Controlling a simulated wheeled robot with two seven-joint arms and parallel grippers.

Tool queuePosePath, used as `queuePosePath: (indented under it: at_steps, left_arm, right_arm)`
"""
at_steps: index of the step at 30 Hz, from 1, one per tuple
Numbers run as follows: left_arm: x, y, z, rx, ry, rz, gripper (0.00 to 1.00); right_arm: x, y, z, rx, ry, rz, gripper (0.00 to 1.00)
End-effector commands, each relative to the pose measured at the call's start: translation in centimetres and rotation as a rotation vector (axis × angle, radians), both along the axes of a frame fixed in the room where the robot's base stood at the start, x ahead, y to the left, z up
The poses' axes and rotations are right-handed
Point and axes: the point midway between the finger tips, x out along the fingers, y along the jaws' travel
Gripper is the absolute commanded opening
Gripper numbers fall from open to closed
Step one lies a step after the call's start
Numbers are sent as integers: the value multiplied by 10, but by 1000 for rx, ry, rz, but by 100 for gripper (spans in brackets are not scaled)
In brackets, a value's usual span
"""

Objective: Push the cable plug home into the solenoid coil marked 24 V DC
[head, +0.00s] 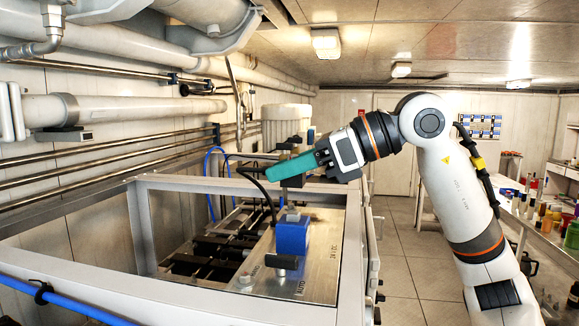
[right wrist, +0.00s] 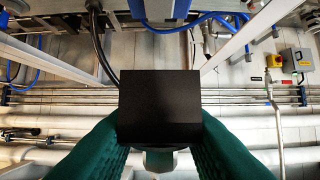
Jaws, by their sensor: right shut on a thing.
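The blue solenoid coil (head: 293,236) stands on a metal plate (head: 318,270) inside the grey frame; lettering on the plate beside it appears to read 24 V DC. My right gripper (head: 280,168), with teal fingers, is shut on the black cable plug (head: 293,182) and holds it above the coil, with a visible gap. In the right wrist view the plug is a dark block (right wrist: 160,103) between the teal fingers. A black cable (head: 262,187) arches at the left of the plug. The coil's contacts cannot be made out. My left gripper is not in view.
A black handle (head: 283,262) sits just in front of the coil. Blue hoses (head: 209,180) and pipes run along the left wall. The aisle floor at right (head: 400,270) is clear.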

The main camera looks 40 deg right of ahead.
Motion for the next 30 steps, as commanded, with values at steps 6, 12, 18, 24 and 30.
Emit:
queuePosePath:
  at_steps: [6, 12, 18, 24, 30]
  left_arm:
    - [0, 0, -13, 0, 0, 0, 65]
    - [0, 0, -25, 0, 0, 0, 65]
    - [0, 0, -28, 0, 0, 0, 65]
    - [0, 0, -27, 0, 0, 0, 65]
    - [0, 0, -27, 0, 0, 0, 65]
  right_arm:
    - [0, 0, -15, -1, 1, 0, 12]
    - [0, -1, -29, 0, 1, 0, 12]
    - [0, 0, -32, 0, 0, 0, 12]
    - [0, 0, -32, 0, 0, 0, 12]
    - [0, 0, -32, 0, 0, 0, 12]
